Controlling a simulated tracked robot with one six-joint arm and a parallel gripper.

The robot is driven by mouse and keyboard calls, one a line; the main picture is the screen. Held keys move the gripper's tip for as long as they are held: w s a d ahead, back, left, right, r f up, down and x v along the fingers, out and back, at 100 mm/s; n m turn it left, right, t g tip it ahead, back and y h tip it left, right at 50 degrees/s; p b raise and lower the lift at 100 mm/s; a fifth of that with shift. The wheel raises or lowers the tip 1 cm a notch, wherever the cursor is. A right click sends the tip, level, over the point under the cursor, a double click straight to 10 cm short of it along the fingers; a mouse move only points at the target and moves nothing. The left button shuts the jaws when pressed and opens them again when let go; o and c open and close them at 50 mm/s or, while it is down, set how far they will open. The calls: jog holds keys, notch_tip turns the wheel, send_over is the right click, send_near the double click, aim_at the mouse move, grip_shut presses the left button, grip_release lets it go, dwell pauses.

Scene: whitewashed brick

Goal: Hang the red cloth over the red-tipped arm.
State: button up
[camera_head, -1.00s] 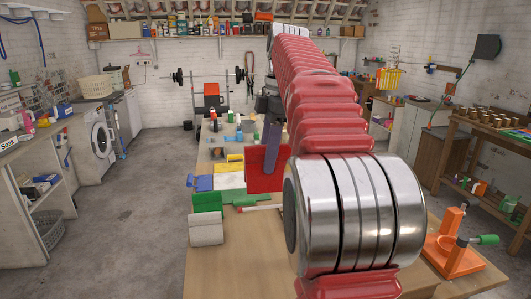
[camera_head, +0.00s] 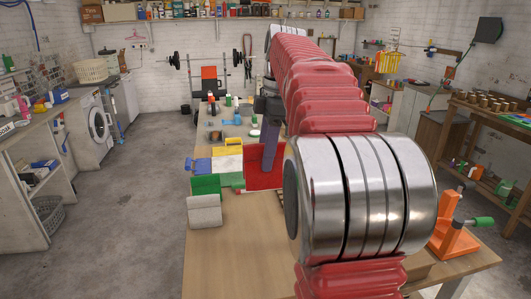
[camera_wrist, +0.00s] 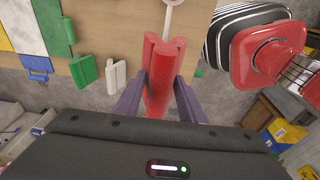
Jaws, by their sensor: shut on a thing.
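The red cloth (camera_head: 264,166) hangs from my gripper (camera_head: 271,143) above the table in the head view. In the wrist view the cloth (camera_wrist: 161,78) is folded between the two purple fingers of my gripper (camera_wrist: 158,92), which are shut on it. A pale rod (camera_wrist: 169,18) runs from the top edge of the wrist view to the far end of the cloth. Whether the cloth lies over the rod or above it, I cannot tell.
A green piece (camera_head: 206,185) and a white piece (camera_head: 204,212) stand left of the cloth. Flat yellow, white and blue pieces (camera_head: 228,163) lie behind them. An orange stand with a green handle (camera_head: 448,232) is at the right. The table's front left (camera_head: 225,265) is clear.

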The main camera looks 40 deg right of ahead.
aim_at(266, 182)
jog(key=shift+f, duration=0.7)
jog(key=shift+f, duration=1.05)
jog(key=shift+f, duration=0.35)
jog(key=shift+f, duration=0.35)
jog(key=shift+f, duration=0.35)
jog(key=shift+f, duration=1.35)
jog(key=o, duration=1.4)
